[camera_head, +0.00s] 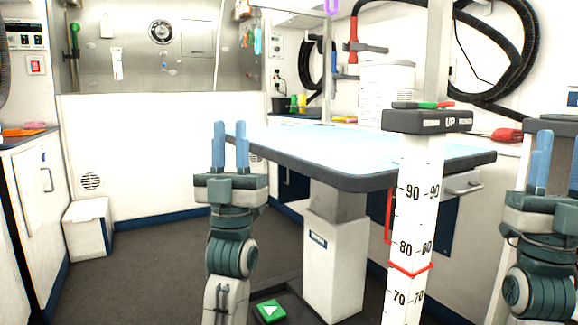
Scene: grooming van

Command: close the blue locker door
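A dark blue panel (445,222) shows low under the counter, behind the grooming table and the white scale post. Another dark blue area (291,184) shows under the table's far left side. The table and post hide much of both, and I cannot tell which is the blue locker door or how far it stands open. My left gripper (231,148) points up in front of the table's left end, fingers apart and empty. My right gripper (559,162) is at the right edge, partly cut off, fingers apart with nothing between them. Neither gripper touches a blue panel.
The grooming table (420,168) on its white pedestal (333,250) fills the middle right. A scale post (413,235) stands in front of it. A green-arrow pedal (268,311) lies on the floor. A white box (88,228) stands at left; the dark floor (150,270) there is clear.

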